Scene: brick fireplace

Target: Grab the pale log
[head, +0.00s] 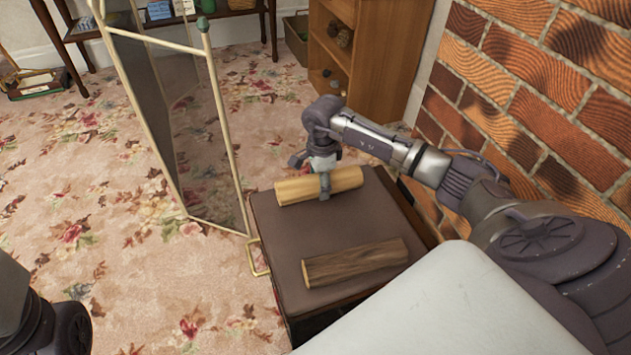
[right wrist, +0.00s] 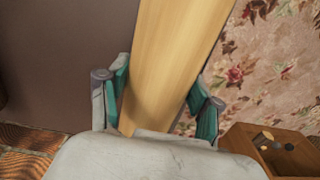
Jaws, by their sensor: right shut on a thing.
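The pale log (head: 346,180) lies at the far edge of a dark brown box top (head: 325,231) in the head view. My right gripper (head: 324,187) is over the log, with its fingers shut on it from above. In the right wrist view the pale log (right wrist: 172,60) runs between the two green-padded fingers of the right gripper (right wrist: 160,105). I cannot tell whether the log touches the box top or is slightly raised. My left gripper is out of view; only part of my left arm shows at the lower left.
A darker brown log (head: 355,262) lies on the near part of the box top. A folding glass screen (head: 185,130) stands to the left. A brick wall (head: 545,100) is on the right. A wooden shelf (head: 375,55) stands behind. Floral carpet (head: 90,200) is open at left.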

